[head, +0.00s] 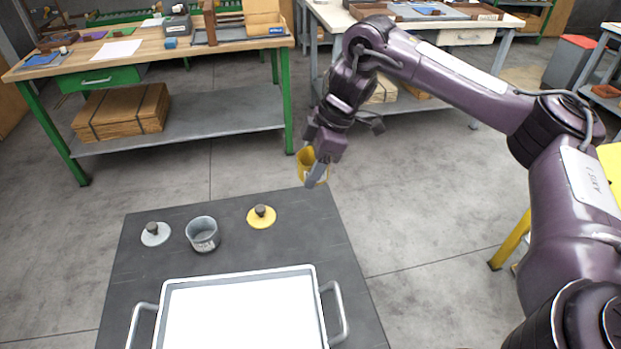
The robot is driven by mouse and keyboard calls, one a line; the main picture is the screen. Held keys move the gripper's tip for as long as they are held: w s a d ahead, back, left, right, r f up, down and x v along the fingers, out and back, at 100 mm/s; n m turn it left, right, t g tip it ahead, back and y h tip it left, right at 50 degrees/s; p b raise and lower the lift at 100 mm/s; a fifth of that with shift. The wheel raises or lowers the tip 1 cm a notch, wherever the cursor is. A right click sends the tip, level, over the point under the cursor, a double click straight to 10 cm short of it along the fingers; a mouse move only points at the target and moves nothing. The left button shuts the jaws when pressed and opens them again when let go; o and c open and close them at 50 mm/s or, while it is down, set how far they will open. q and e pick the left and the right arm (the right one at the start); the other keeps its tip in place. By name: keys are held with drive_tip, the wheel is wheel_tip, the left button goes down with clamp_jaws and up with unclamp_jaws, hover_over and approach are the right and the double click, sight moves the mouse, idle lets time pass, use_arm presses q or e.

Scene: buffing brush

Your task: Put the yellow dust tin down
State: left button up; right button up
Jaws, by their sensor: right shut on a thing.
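The yellow dust tin (304,160) is held in my right gripper (317,172), which is shut on it. The gripper partly hides the tin. The tin is near the far right corner of the dark table (345,262); I cannot tell whether it touches the surface. A yellow lid with a dark knob (261,217) lies on the table to the left of the tin and nearer to me. My left gripper does not show.
A grey tin (202,235) and a pale lid with a knob (155,234) stand left of the yellow lid. A white tray with handles (240,310) fills the near part of the table. Workbenches (180,50) stand beyond. The table's right strip is clear.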

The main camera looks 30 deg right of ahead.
sight(311, 152)
wheel_tip(311, 152, up, 3)
drive_tip(key=shift+p, duration=0.4)
drive_tip(key=shift+r, duration=0.6)
drive_tip(key=shift+a+p, duration=0.1)
drive_tip(key=shift+p, duration=0.2)
